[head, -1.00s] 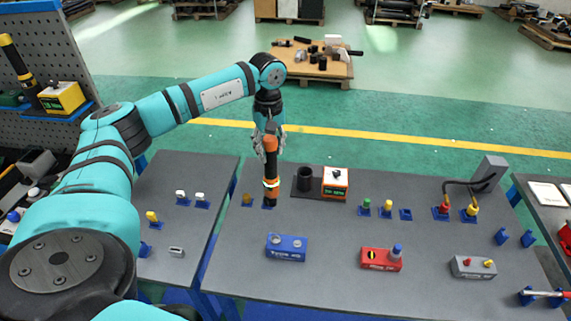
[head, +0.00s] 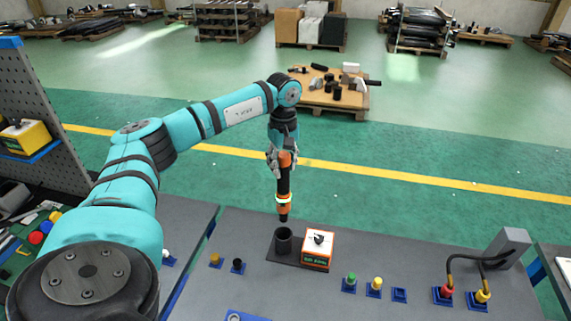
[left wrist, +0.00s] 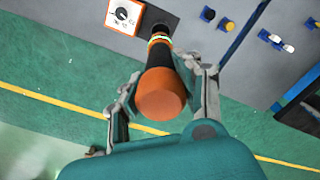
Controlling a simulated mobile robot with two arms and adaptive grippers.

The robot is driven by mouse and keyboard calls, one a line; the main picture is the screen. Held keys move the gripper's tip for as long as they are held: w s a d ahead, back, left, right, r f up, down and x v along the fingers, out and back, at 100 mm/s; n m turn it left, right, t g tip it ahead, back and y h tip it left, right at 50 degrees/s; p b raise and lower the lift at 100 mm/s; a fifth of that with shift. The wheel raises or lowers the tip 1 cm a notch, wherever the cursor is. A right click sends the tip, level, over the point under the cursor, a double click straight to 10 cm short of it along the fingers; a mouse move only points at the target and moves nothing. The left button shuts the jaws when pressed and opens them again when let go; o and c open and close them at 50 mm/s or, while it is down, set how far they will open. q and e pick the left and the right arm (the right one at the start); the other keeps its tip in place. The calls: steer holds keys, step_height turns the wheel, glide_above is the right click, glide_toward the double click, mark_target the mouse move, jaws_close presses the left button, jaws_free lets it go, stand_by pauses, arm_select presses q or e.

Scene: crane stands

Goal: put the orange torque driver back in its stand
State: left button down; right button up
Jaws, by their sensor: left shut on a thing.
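The orange torque driver (head: 285,187), with a black middle and light bands, hangs upright in my left gripper (head: 281,163), which is shut on it. Its black tip is just above the black round cup of the stand (head: 283,241), on a dark base plate; tip and rim appear apart in the head view. In the left wrist view the driver's orange end (left wrist: 163,95) is between the fingers of the gripper (left wrist: 160,92). The cup (left wrist: 160,29) is partly hidden there behind the driver. My right gripper is not in view.
An orange and white box with a knob (head: 317,249) stands right beside the cup. Small blue holders with coloured plugs (head: 375,287) stand farther right, and two (head: 215,260) are to the left. A grey block with black cables (head: 507,248) is at the right.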

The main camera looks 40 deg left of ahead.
mark_target(283, 180)
arm_select(q)
steer(key=shift+s+r, duration=0.25)
steer(key=shift+w+f+b, duration=0.15)
steer(key=shift+f+b, duration=0.15)
steer(key=shift+f, duration=0.45)
steer(key=shift+f+b, duration=0.35)
steer(key=shift+b, duration=0.05)
steer(key=shift+f+b, duration=0.5)
steer(key=shift+f, duration=0.2)
steer(key=shift+f+b, duration=0.75)
steer(key=shift+f, duration=0.45)
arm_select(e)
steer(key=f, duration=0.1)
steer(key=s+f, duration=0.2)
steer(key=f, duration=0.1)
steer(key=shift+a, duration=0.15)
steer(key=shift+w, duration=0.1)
